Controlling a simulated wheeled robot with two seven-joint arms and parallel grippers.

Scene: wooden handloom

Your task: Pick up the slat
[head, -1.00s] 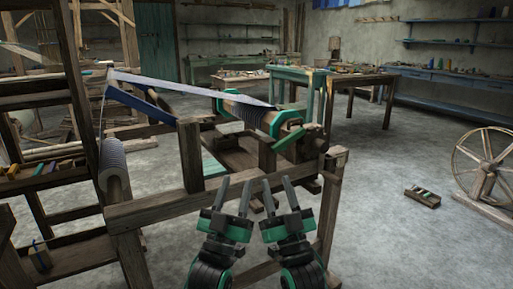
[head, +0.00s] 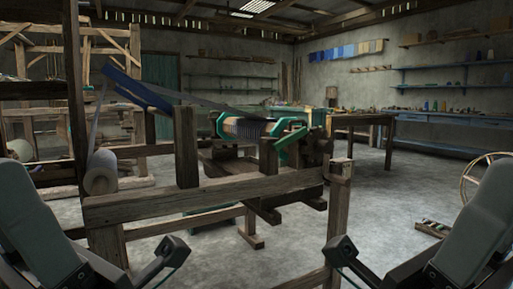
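I cannot single out a slat for certain. A wooden loom frame (head: 200,201) stands in front of me. A pale roll (head: 101,172) sits at the loom's left post. Parts of my two arms show at the lower left and lower right.
A table (head: 360,119) stands behind the loom at the right, with blue shelves and a bench along the back wall. A small crate (head: 433,229) lies on the floor at right, near a spoked wheel (head: 472,182). Grey floor is clear between loom and crate.

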